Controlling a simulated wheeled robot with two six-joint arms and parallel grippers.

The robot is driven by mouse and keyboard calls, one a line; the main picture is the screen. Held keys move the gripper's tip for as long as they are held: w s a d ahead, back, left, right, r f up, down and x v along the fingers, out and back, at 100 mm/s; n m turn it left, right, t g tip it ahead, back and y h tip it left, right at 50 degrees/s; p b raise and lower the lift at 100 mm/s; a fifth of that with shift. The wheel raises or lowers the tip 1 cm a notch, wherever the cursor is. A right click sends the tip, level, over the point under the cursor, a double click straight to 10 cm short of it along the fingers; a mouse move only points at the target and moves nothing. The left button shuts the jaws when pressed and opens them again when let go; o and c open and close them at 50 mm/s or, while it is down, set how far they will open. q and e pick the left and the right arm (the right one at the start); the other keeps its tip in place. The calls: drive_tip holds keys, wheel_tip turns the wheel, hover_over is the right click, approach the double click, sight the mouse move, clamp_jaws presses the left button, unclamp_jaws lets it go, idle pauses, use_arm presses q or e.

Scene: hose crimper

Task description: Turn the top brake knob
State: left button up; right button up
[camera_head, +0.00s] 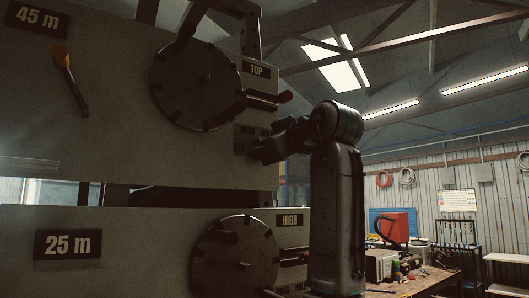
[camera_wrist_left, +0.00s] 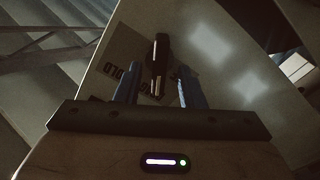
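The top disc (camera_head: 198,85) is dark and round on the upper grey panel, with a TOP label (camera_head: 256,69) beside it. My left gripper (camera_head: 262,150) is at the panel's right edge, just below the disc, over a small dark label. In the left wrist view a black knob (camera_wrist_left: 160,52) with a light mark stands on a panel with upside-down lettering. The open left fingers (camera_wrist_left: 156,92) lie on either side of the knob's near end, with gaps visible. Contact cannot be told. In the head view the gripper hides the knob. My right gripper is not in view.
A dark lever with a red tip (camera_head: 285,97) sticks out right of the top disc, close above my left gripper. A lower panel with a disc (camera_head: 235,258) and HIGH label (camera_head: 291,220) lies below. A yellow-topped lever (camera_head: 68,72) is at upper left. A workbench (camera_head: 420,284) stands behind, right.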

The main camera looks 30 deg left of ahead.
use_arm(q)
drive_tip(key=b+v, duration=0.4)
drive_tip(key=v, duration=0.5)
drive_tip(key=shift+d, duration=0.35)
